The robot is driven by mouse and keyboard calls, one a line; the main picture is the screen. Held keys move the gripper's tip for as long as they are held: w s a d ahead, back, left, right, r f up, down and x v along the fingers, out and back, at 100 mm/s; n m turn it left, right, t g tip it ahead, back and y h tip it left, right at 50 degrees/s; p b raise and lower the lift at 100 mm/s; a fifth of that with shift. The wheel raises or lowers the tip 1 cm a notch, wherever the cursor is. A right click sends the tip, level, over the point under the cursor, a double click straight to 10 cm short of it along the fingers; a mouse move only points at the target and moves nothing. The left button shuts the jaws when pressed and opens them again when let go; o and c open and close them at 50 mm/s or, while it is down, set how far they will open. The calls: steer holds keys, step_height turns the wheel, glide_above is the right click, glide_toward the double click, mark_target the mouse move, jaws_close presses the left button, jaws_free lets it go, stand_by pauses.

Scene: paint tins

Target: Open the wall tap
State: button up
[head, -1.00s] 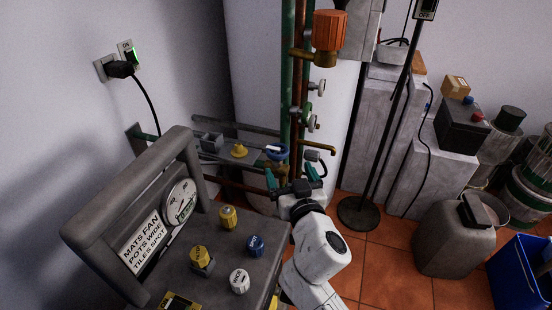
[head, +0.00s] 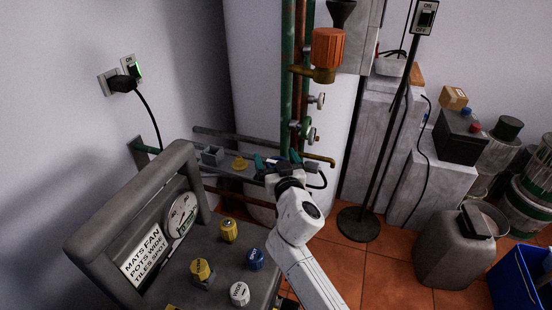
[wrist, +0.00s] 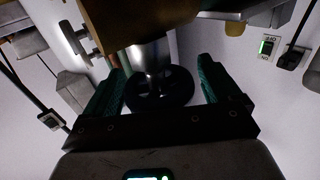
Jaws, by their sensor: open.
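In the wrist view a dark round handwheel (wrist: 160,98) on a metal stem (wrist: 151,57) sits between my gripper's two green fingers (wrist: 161,82). The stem comes out of a brass-coloured body (wrist: 130,20), cut off by the top edge. I take this to be the wall tap. My gripper is open, with a finger on each side of the wheel and gaps visible. In the head view my gripper (head: 277,161) is at the pipes, and it mostly hides a bluish wheel there. Whether the fingers reach past the wheel's rim is unclear.
An orange-topped brass fitting (head: 327,48) and small valves stand on the vertical pipes above my gripper. A brass spout (head: 320,160) is to its right, a yellow-handled valve (head: 240,163) to its left. A grey console (head: 190,260) with knobs stands in front. A switch stand (head: 358,222) is to the right.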

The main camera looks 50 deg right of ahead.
steer(key=shift+c, duration=0.2)
steer(key=c, duration=0.9)
